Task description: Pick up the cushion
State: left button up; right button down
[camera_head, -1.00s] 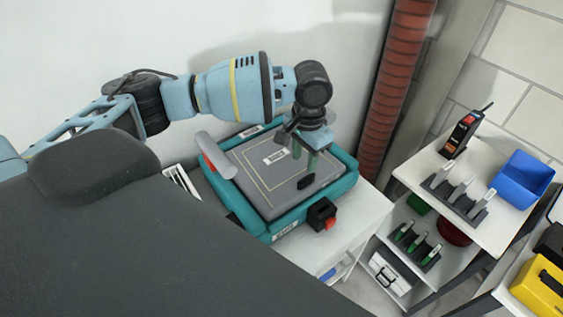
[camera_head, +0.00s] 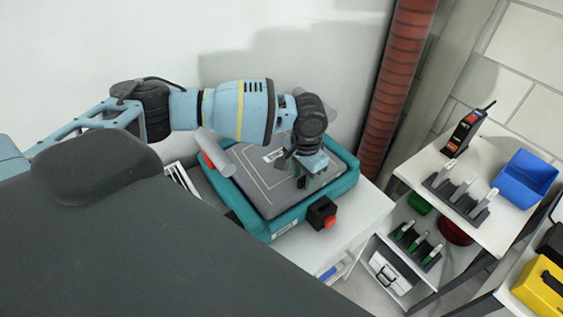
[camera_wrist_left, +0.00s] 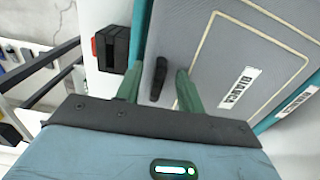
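The cushion (camera_head: 258,182) is a flat grey square pad with a light outline, lying in a teal tray-like frame (camera_head: 285,222). In the left wrist view the cushion (camera_wrist_left: 215,55) has a white label and a small black tab (camera_wrist_left: 158,82) near its edge. My left gripper (camera_head: 307,183) points down over the right part of the cushion. The wrist view shows its green fingers (camera_wrist_left: 158,72) apart, one on each side of the black tab. I cannot tell whether they touch it. My right gripper is not in view.
The frame stands on a white table (camera_head: 355,220) against the wall. A black and red block (camera_head: 322,212) sits at its front right corner. A red pipe (camera_head: 393,90) rises behind. A white shelf (camera_head: 445,178) with a blue bin (camera_head: 525,176) stands at the right.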

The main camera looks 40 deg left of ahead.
pick_arm(q)
jog(key=shift+c, duration=0.5)
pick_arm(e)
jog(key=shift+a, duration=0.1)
pick_arm(q)
grip_shut()
